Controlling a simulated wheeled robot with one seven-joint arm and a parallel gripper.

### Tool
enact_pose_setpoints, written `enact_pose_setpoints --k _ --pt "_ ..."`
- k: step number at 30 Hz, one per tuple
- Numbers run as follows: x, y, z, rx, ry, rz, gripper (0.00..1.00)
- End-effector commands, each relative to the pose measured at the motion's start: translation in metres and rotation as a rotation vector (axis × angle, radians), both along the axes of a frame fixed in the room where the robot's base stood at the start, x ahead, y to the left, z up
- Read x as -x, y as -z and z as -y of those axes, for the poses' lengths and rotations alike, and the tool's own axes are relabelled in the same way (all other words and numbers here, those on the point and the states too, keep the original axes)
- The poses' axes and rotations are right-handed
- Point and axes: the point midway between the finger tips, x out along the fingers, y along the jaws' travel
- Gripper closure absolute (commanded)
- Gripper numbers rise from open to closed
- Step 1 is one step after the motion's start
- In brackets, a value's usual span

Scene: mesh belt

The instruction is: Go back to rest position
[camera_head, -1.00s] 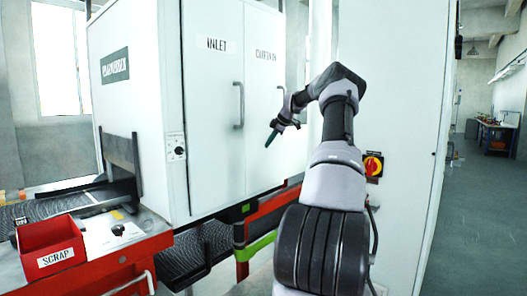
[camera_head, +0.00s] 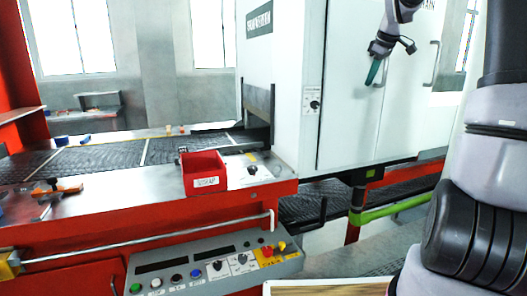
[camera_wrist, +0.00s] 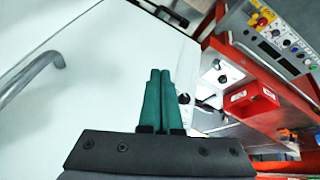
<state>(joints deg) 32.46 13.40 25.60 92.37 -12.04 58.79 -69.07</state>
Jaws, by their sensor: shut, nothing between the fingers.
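My gripper (camera_head: 374,71) hangs in front of the white cabinet doors in the head view, pointing down. Its green fingers (camera_wrist: 160,98) lie side by side in the wrist view, shut with nothing between them. It touches nothing that I can see. My arm runs down the right side of the head view and hides part of the cabinet.
The white cabinet (camera_head: 345,120) with door handles stands behind my gripper. A red scrap bin (camera_head: 203,173) sits on the bench left of it, by the mesh belt (camera_head: 75,163). A control panel (camera_head: 205,268) is at the front.

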Motion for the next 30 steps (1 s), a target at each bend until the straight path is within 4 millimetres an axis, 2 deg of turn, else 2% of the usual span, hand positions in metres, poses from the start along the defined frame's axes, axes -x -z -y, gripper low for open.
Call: enact_pose_setpoints --k 1,3,7,13,18,21,24,30 --pt "0.023 -0.01 -0.02 -0.004 0.047 0.0 1.0" --pt "0.054 -0.018 -0.04 -0.026 0.131 -0.001 1.0" --pt "0.115 -0.028 -0.071 -0.09 0.295 0.009 1.0" --pt "0.213 -0.029 -0.1 -0.247 0.549 0.036 1.0" --pt "0.289 -0.012 -0.113 -0.429 0.745 0.04 1.0" --pt "0.322 0.0 -0.117 -0.525 0.83 0.029 1.0" --pt "0.343 0.011 -0.12 -0.596 0.89 0.013 1.0" --pt "0.356 0.02 -0.121 -0.648 0.934 -0.001 1.0"
